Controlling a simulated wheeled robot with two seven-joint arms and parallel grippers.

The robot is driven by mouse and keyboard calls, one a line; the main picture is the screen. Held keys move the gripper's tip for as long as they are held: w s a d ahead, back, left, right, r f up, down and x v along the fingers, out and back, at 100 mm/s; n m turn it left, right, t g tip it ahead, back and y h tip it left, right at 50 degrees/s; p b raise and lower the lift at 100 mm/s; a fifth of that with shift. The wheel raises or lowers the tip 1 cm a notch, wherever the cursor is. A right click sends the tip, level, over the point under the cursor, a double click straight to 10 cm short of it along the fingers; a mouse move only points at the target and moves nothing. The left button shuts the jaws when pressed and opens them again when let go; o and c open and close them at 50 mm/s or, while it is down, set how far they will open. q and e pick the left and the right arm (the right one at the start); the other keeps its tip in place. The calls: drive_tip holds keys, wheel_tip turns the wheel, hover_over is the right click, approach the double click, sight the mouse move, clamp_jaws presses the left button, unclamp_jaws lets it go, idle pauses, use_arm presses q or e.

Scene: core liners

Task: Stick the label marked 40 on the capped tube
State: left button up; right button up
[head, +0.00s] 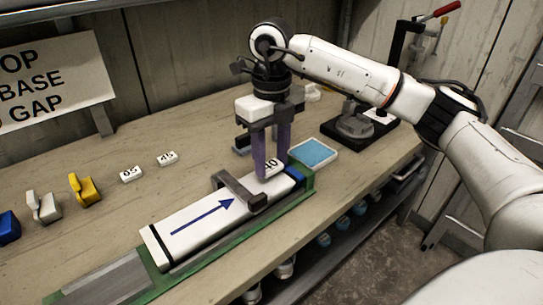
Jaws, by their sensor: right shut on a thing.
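The capped tube (190,235) is long and white with a blue arrow pointing up and right. It lies in a green cradle (148,287), with a dark band at its near end and a blue cap (294,175) at its far end. A grey clamp (238,190) bridges it. My right gripper (270,174) points down over the tube's far part. It is shut on the white label marked 40 (271,164), at or just above the tube; I cannot tell whether they touch. My left gripper is not in view.
Labels marked 45 (167,158) and 65 (131,174) lie on the bench (120,215), left of the cradle. Yellow (86,190), white (43,207) and blue (8,227) pieces lie farther left. A blue-topped pad (312,152) and a red-handled press (356,124) stand beyond the tube.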

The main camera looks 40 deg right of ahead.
drive_tip(key=shift+f+b, duration=0.75)
drive_tip(key=shift+f, duration=0.45)
idle(0.3)
drive_tip(key=shift+r, duration=0.1)
drive_tip(key=o, duration=1)
drive_tip(key=shift+o, duration=0.5)
drive_tip(key=o, duration=0.4)
drive_tip(key=shift+r+p, duration=2.85)
drive_tip(key=shift+r, duration=0.7)
